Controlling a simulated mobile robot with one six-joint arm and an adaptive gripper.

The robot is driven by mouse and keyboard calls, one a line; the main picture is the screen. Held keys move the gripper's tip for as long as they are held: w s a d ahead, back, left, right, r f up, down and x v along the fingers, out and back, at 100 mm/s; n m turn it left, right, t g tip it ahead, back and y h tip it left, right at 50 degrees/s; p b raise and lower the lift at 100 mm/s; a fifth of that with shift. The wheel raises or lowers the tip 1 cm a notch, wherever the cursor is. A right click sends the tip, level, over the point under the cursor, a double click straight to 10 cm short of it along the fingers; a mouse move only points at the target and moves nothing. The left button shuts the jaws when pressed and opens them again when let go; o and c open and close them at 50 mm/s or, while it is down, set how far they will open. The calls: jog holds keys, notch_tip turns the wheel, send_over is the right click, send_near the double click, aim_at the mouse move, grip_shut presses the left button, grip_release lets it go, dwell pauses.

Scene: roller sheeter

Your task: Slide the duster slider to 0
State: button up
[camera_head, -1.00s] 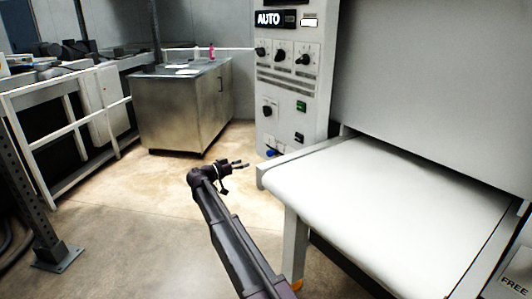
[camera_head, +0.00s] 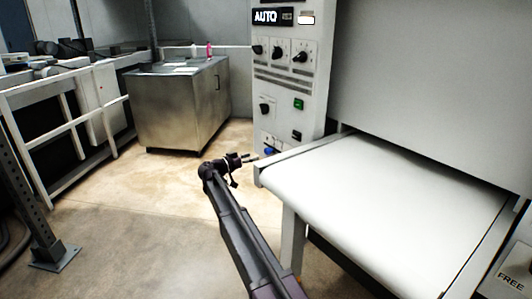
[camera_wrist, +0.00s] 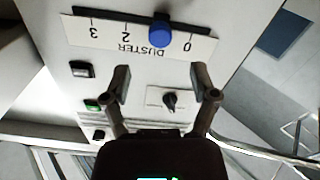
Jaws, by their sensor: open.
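The duster slider is a round blue knob (camera_wrist: 158,36) on a white DUSTER scale plate (camera_wrist: 80,29), which appears upside down in the wrist view. The knob covers the spot between the marks 2 and 0, where 1 would be. In the head view the blue knob (camera_head: 268,152) is low on the control panel. My gripper (camera_wrist: 162,78) is open and empty. Its fingers point toward the plate, with the knob beyond the fingertips and not between them. In the head view my gripper (camera_head: 254,157) is just left of the knob.
The control panel (camera_head: 283,80) also carries several black dials and a green button (camera_head: 298,104). A white conveyor belt (camera_head: 390,195) stands to the right, its corner close to my gripper. A steel cabinet (camera_head: 175,110) is behind left. The floor between is clear.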

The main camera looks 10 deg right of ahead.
aim_at(265, 152)
jog(key=x, duration=0.8)
jog(key=shift+w+d, duration=0.1)
jog(key=shift+d, duration=0.05)
